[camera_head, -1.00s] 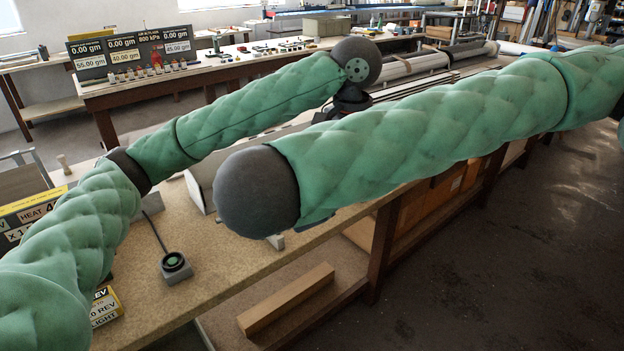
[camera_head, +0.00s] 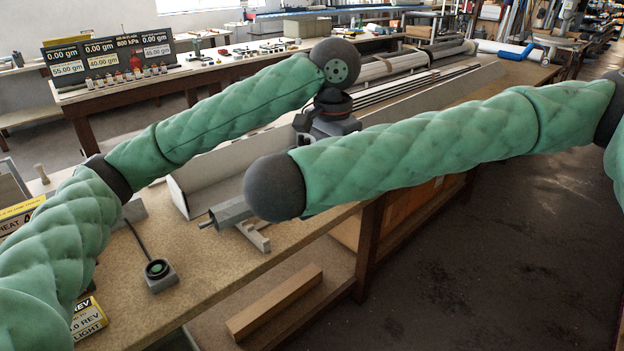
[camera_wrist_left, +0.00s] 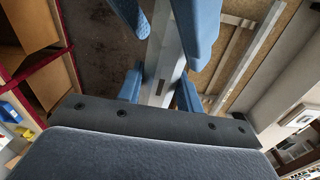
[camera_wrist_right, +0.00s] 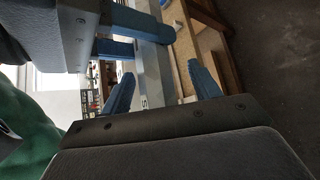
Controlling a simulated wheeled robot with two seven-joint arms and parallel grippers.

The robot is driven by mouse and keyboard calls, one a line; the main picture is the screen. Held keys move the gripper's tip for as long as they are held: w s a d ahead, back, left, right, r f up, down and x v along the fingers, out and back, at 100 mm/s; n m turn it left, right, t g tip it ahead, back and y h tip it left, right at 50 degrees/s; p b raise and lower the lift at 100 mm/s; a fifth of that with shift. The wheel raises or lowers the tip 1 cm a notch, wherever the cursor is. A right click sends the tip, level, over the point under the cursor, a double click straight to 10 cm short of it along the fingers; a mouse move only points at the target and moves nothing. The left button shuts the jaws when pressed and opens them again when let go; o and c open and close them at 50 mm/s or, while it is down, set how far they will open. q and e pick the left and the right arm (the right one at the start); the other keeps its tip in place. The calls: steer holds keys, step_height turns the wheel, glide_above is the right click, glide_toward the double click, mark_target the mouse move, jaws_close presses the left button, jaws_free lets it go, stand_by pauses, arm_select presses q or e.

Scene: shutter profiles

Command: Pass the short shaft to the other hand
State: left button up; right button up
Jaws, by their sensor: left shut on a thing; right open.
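The short shaft is a grey, many-sided bar with a thin pin at its end. In the head view its near end (camera_head: 230,212) shows left of my right arm's dark wrist joint, above the bench. The left wrist view shows the shaft (camera_wrist_left: 165,45) between the blue fingers of my left gripper (camera_wrist_left: 159,90), which is shut on it. The right wrist view shows the shaft (camera_wrist_right: 150,72) between the spread fingers of my right gripper (camera_wrist_right: 161,90), which is open around it. The left fingers grip it close by. Both grippers are mostly hidden in the head view.
The bench (camera_head: 215,275) lies below, with a button box (camera_head: 159,275) on a cable and a pale bracket (camera_head: 255,237) under the shaft. A long pale trough (camera_head: 178,198) lies behind. A wooden bar (camera_head: 275,302) rests on the lower shelf. Open floor is at right.

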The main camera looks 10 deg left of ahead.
steer(key=c, duration=1.3)
arm_select(q)
steer(key=o, duration=1.3)
steer(key=shift+r, duration=0.1)
